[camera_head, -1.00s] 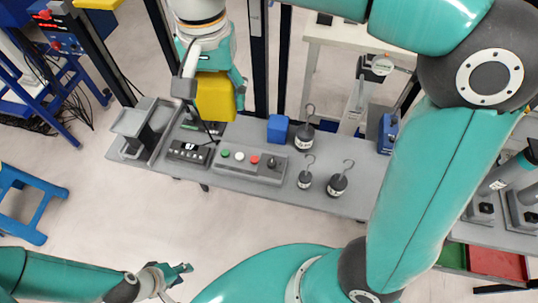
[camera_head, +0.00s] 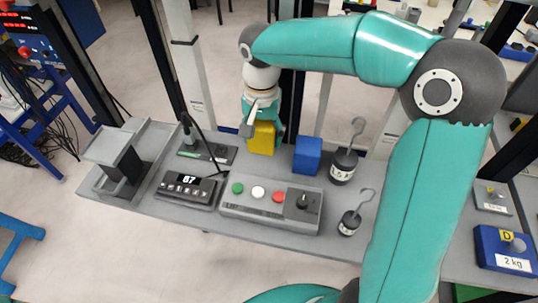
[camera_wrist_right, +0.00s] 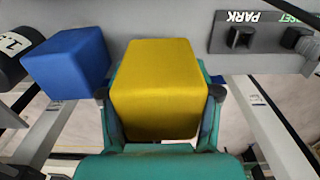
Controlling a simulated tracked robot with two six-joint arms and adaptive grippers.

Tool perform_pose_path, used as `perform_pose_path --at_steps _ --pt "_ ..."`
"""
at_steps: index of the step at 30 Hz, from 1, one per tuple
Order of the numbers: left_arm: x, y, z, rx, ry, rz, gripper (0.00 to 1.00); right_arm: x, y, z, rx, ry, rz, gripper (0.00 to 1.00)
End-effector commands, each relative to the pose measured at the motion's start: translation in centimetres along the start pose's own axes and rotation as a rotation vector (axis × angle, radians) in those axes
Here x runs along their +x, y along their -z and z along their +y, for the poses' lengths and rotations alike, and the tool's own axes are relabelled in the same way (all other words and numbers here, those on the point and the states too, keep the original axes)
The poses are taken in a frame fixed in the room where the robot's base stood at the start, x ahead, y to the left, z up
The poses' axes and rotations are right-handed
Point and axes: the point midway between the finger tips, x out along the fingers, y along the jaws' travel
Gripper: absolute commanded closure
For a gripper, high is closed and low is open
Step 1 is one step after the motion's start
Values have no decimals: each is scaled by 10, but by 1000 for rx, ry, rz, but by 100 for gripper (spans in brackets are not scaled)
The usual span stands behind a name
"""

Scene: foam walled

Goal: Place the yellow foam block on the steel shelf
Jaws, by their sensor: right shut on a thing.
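The yellow foam block (camera_head: 261,140) is at the back edge of the grey steel shelf (camera_head: 150,206), left of a blue block (camera_head: 307,155). My right gripper (camera_head: 262,128) is shut on it from behind. In the right wrist view the yellow block (camera_wrist_right: 158,88) sits between the two teal fingers of the right gripper (camera_wrist_right: 160,105), and the shelf (camera_wrist_right: 190,18) lies beyond it. Whether the block touches the shelf top I cannot tell. My left gripper is out of view.
The blue block stands close to the right of the yellow one. A button box (camera_head: 270,205) stands in front, a display unit (camera_head: 187,189) to the front left. Hooked weights (camera_head: 343,165) stand right. A dark post (camera_head: 292,100) rises behind. Little shelf is bare around the block.

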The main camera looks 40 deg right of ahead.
Motion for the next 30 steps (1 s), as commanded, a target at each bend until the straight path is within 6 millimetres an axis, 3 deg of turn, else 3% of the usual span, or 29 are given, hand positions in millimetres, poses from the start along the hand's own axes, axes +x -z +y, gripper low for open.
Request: perform_pose_path --at_steps 12,20,21,25,30 --pt "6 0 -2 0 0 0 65 47 0 1 3 -1 -2 72" --pt "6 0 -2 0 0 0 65 51 0 1 3 0 -1 72" --pt "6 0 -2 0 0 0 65 51 0 1 3 0 -1 33" --pt "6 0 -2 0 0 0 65 51 0 1 3 0 -1 11" --pt "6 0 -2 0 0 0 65 50 0 1 3 0 -1 10"
